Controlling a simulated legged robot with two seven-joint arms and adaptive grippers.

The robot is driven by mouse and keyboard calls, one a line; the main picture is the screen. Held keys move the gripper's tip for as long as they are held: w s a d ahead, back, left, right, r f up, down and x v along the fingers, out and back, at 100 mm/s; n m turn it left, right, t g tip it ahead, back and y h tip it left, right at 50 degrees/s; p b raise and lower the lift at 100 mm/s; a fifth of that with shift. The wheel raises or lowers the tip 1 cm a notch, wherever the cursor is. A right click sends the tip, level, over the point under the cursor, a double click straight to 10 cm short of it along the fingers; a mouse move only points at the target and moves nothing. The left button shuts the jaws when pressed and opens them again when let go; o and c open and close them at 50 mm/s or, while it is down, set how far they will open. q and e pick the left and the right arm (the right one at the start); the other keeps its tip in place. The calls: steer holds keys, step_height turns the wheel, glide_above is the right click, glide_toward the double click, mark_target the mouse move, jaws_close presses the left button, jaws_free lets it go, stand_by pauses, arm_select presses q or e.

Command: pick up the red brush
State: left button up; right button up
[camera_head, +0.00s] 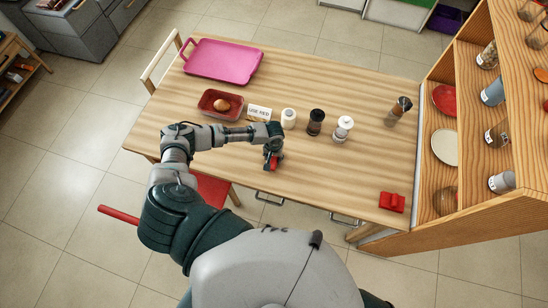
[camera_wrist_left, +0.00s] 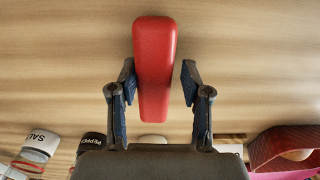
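The red brush (camera_wrist_left: 154,50) lies on the wooden table, with only a smooth red tapered part showing in the left wrist view. A small bit of this red thing (camera_head: 274,163) shows under my left gripper (camera_head: 272,155) in the head view. In the left wrist view my left gripper (camera_wrist_left: 160,92) is open, with one blue-padded finger on each side of the narrower end. A gap shows on the right side; on the left the finger is close, and I cannot tell if it touches. My right gripper is not in view.
A pink tray (camera_head: 222,61) lies farther back. A red object (camera_head: 392,202) and wooden shelf (camera_head: 470,215) are at right.

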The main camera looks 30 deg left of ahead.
arm_select(q)
steer(key=c, duration=0.4)
steer(key=shift+d, duration=0.15)
jaws_close()
steer(key=shift+d+r, duration=0.1)
steer(key=shift+d, duration=0.15)
steer(key=shift+d+r, duration=0.1)
steer(key=shift+r, duration=0.65)
steer(key=shift+a+r, duration=0.15)
steer(key=shift+r, duration=0.45)
steer(key=shift+a+r, duration=0.15)
steer(key=shift+r, duration=0.4)
steer(key=s+d, duration=0.2)
steer(key=s, duration=0.1)
steer(key=s+d, duration=0.3)
steer(key=shift+s+d+r, duration=0.15)
steer(key=shift+d+r, duration=0.05)
steer(key=shift+d, duration=0.15)
steer(key=s+d, duration=0.5)
steer(key=shift+s+r+b, duration=0.3)
steer(key=shift+s+r, duration=0.05)
steer(key=shift+r, duration=0.1)
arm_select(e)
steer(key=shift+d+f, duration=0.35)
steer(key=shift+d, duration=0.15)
